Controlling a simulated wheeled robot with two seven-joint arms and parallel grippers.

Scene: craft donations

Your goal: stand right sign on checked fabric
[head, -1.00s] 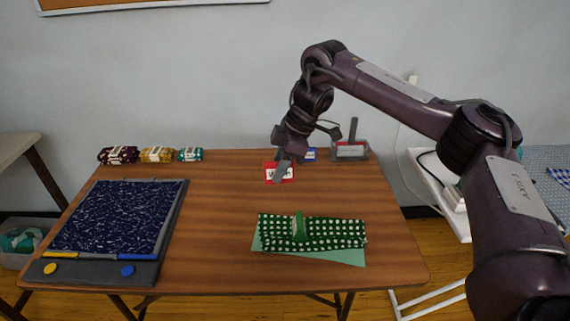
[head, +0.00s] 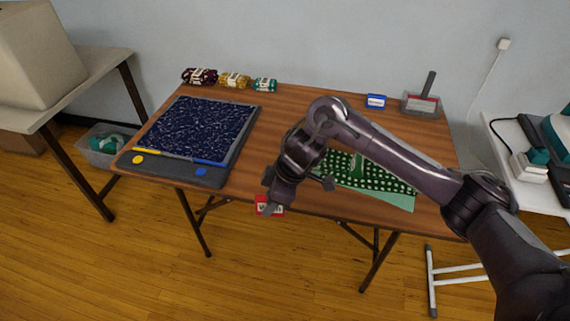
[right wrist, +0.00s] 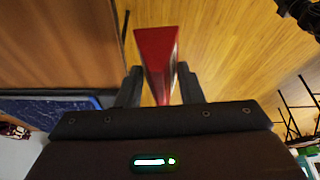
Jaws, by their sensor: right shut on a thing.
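My right gripper (head: 270,196) is shut on a red-edged sign (head: 264,207) with a white face. The sign is in the air at the table's front edge, left of the fabric. In the right wrist view the red sign (right wrist: 156,52) is between the two fingers (right wrist: 160,86), with wooden floor behind it. The checked fabric (head: 388,182), dark green with white squares, lies folded at the right front of the table on a light green sheet (head: 398,201). A green upright piece (head: 357,168) is on it. My right arm hides part of the fabric. My left gripper is out of view.
A blue sign (head: 376,101) and a grey bin with a dark handle (head: 421,104) stand at the back right. A dark blue cutting board (head: 206,127) fills the left. The middle back is clear.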

